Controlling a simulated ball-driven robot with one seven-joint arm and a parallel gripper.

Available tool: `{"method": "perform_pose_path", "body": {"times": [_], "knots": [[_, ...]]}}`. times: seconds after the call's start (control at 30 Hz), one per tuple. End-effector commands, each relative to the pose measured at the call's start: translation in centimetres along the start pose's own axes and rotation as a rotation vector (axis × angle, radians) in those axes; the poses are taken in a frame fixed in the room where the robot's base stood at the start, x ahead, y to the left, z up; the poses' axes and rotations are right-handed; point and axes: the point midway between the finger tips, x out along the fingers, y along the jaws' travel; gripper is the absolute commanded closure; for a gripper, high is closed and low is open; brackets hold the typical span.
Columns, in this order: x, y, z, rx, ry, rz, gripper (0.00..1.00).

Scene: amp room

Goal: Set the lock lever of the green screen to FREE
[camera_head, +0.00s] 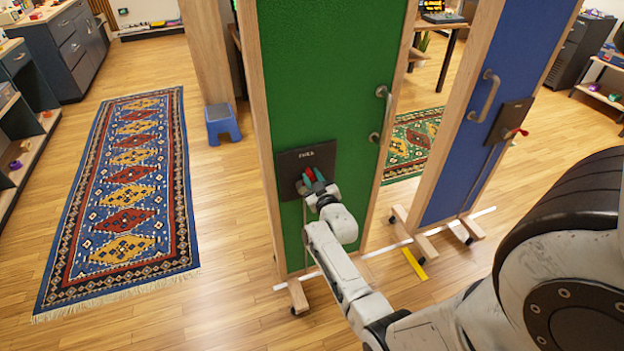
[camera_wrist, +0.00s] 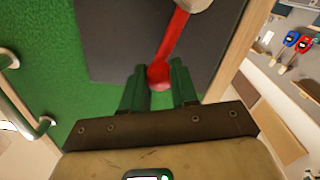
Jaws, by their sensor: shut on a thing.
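The green screen (camera_head: 318,85) is a tall green panel in a wooden frame, upright in the middle of the head view. A dark lock plate (camera_head: 291,160) is on its lower part, with lettering too small to read surely. The red lock lever (camera_head: 310,174) sits on this plate. In the wrist view the lever (camera_wrist: 174,40) runs from a pale hub at the top down to a round red knob. My gripper (camera_head: 313,184) is shut on the knob, with one green finger on each side of it (camera_wrist: 158,88). The lever's lower side is partly hidden by my fingers.
A blue screen (camera_head: 455,165) with its own dark plate and red lever (camera_head: 517,132) stands to the right. The green screen has grey handles (camera_head: 383,110) on its right edge. A patterned rug (camera_head: 125,190) and open floor lie left. A blue stool (camera_head: 222,124) stands behind.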

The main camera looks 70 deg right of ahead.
Motion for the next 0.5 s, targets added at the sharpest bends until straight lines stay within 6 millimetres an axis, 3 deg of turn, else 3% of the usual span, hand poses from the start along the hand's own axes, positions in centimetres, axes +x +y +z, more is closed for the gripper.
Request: {"method": "perform_pose_path", "body": {"times": [0.27,0.3,0.5], "knots": [[0.02,-0.12,-0.13,-0.005,0.002,-0.003,1.00],[0.02,-0.13,-0.13,-0.005,0.002,-0.003,0.68],[0.03,-0.10,-0.11,-0.003,0.002,-0.002,0.49]]}}
